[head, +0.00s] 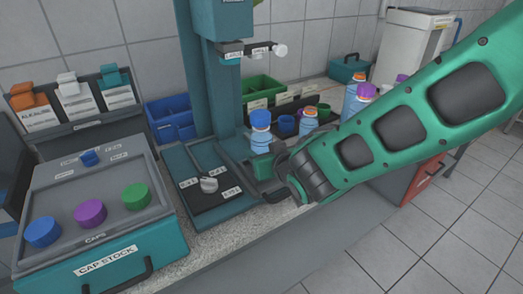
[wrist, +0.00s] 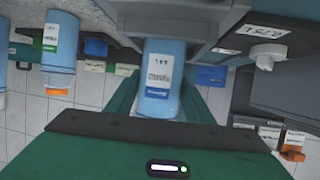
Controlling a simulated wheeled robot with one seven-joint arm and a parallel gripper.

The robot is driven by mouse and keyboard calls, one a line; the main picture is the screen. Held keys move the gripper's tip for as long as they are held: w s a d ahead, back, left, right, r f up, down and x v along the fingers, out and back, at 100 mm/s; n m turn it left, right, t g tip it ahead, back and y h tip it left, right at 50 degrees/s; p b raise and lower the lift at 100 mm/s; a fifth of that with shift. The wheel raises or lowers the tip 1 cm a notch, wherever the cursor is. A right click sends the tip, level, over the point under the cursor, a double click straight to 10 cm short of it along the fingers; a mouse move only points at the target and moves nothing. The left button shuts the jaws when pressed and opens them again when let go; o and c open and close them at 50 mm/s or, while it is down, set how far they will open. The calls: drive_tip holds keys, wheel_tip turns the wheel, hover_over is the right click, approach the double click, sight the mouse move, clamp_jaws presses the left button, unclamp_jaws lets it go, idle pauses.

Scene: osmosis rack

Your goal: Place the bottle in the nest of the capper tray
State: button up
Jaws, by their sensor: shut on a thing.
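The bottle (head: 261,142) is light blue with a blue cap and stands upright in my gripper (head: 264,166), at the right side of the capper. In the wrist view the bottle (wrist: 160,85) rises from between the jaws, with a white label facing the camera. My gripper is shut on its lower part, hiding the bottle's base. The capper tray (head: 196,158) lies left of the bottle, at the foot of the teal column, with a dark plate, labels and a small grey knob. I cannot clearly make out the nest.
The capper head (head: 233,50) overhangs the tray. A cap stock box (head: 120,240) with blue, purple and green caps stands at the left. Blue (head: 172,118) and green bins (head: 262,92) stand behind. Other bottles (head: 308,122) stand beyond my gripper, near my arm.

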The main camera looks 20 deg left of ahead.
drive_tip(key=o, duration=1.3)
drive_tip(key=shift+f, duration=0.1)
drive_tip(key=v, duration=1.2)
